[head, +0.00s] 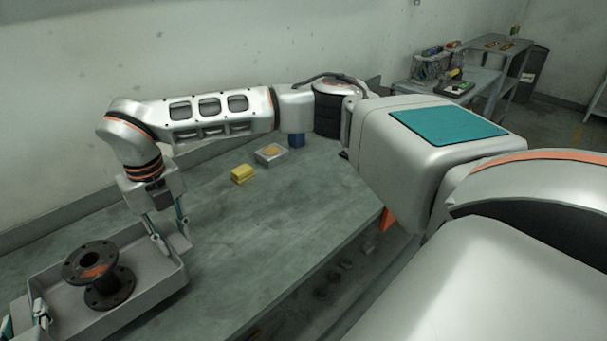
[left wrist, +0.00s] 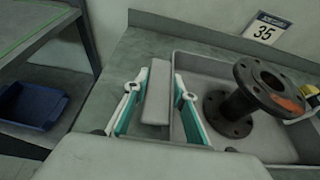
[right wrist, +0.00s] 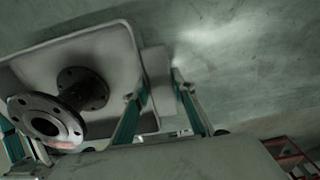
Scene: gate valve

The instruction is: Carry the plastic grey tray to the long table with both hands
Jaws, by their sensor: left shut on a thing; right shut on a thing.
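The grey tray (head: 150,296) is at the lower left of the head view, over the green-grey surface; whether it touches that surface I cannot tell. A dark flanged pipe piece (head: 92,264) stands upright in it. My left gripper (head: 22,322), partly cut off, is at the tray's near left end. In the left wrist view its fingers (left wrist: 160,95) are shut on the opposite tab (left wrist: 158,80).
A yellow block (head: 243,174), a silver box (head: 271,154) and a blue item (head: 297,140) sit on the surface along the wall. A cluttered grey bench (head: 480,80) stands at the back right. A shelf with a blue bin (left wrist: 32,105) is left in the left wrist view.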

